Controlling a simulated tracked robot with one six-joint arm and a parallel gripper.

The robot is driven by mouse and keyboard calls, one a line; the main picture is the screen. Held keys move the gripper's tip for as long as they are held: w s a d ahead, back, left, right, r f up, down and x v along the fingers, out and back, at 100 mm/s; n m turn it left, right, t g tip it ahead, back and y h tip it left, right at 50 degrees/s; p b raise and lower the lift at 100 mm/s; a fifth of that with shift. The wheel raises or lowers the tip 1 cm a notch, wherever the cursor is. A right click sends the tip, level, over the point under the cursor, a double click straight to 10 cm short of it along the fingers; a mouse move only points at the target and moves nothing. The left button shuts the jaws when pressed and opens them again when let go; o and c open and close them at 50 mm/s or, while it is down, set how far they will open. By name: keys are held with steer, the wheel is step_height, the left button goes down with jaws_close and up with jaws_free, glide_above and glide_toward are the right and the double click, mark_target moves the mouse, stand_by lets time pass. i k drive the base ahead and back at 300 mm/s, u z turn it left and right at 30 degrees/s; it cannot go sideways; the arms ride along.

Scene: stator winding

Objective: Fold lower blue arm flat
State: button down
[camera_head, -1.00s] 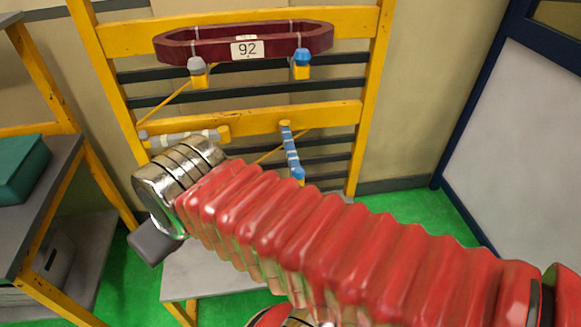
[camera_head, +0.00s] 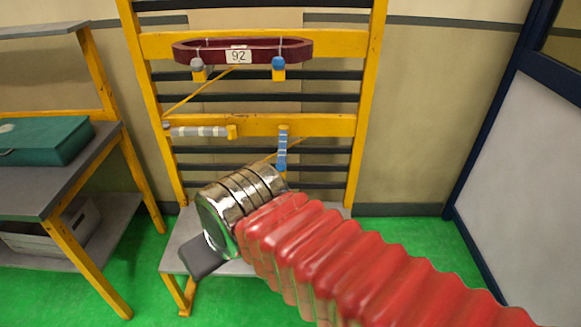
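The lower blue arm (camera_head: 282,148) is a blue-and-white striped bar on the yellow rack's lower crossbar. It extends downward in the picture from the crossbar to a blue tip; I cannot tell whether it hangs or juts out toward me. My red bellows arm with its metal wrist crosses the lower right, and the wrist is below and in front of the blue arm in the picture, apart from it. A dark grey block, seemingly my gripper (camera_head: 203,257), shows at the wrist's lower left. Its fingers cannot be made out.
A grey striped arm (camera_head: 199,131) lies along the same crossbar. Above, a dark red coil (camera_head: 290,50) tagged 92 rests on a grey-tipped and a blue-tipped upper support. A grey bench (camera_head: 87,165) with a green case (camera_head: 45,141) stands left. Green floor is open at right.

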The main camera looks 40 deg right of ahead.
mark_target(284, 130)
steer(key=k, duration=0.1)
steer(key=z, duration=0.25)
steer(key=i, duration=1)
steer(key=z, duration=0.05)
